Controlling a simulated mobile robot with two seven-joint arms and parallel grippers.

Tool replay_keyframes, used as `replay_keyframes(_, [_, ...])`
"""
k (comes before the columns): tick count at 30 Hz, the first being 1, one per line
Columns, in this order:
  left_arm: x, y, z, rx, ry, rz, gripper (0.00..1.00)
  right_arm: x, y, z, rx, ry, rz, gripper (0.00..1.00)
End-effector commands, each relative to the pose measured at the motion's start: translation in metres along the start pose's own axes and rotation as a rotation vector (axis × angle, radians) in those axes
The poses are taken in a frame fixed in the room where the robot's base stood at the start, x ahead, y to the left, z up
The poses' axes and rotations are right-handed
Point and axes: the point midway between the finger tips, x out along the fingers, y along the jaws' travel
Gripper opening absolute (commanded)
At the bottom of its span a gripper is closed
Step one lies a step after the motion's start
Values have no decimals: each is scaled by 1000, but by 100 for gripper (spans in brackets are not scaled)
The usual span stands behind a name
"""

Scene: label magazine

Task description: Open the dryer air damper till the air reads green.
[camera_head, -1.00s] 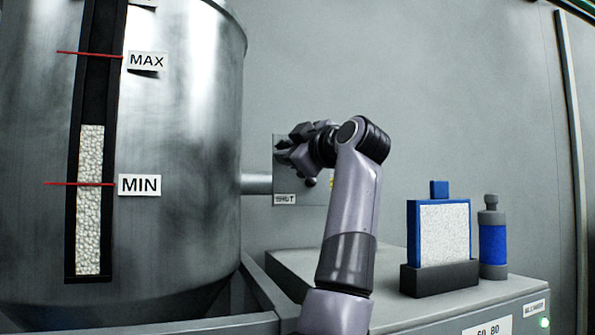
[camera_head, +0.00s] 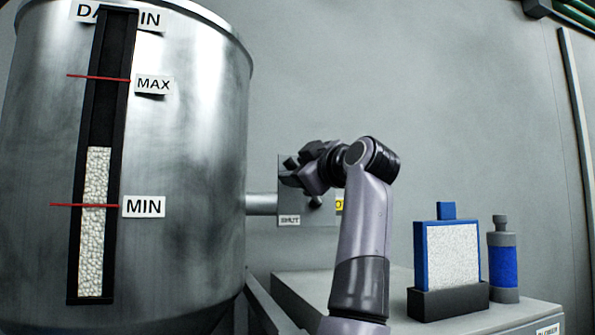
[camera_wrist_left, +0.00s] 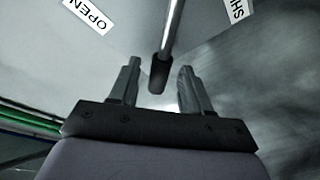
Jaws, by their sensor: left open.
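The damper plate (camera_head: 296,208) is on the wall right of the metal bin, at the end of a pipe. A white SHUT label (camera_head: 289,220) is at its lower left; it also shows in the wrist view (camera_wrist_left: 238,9), opposite an OPEN label (camera_wrist_left: 86,14). The damper lever's dark grip (camera_wrist_left: 158,74) ends a thin metal rod in the wrist view. My left gripper (camera_head: 290,172) is open in front of the plate; in the wrist view its fingers stand either side of the grip, with gaps showing. My arm hides much of the plate. No green air reading shows. My right gripper is out of view.
The metal bin (camera_head: 210,120) with a MIN and MAX level gauge (camera_head: 92,220) stands left. A blue-framed white panel (camera_head: 452,255) and a grey-blue bottle (camera_head: 503,265) stand on the cabinet (camera_head: 395,278) right of my arm. A yellow label (camera_head: 340,205) is partly hidden behind my arm.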

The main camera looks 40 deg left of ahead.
Motion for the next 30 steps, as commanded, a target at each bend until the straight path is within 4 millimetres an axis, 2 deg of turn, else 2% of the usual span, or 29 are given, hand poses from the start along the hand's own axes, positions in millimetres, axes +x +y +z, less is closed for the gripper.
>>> replay_keyframes(6, [-36, -1, 1, -3, -2, 4, 48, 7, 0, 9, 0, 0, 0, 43])
replay_keyframes(12, [-61, 0, 0, -2, 0, 3, 48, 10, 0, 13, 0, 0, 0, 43])
replay_keyframes(17, [-66, 0, -1, -2, 0, 1, 48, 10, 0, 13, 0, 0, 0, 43])
replay_keyframes(30, [-66, 0, -1, -1, 0, 1, 48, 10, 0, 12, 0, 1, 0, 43])
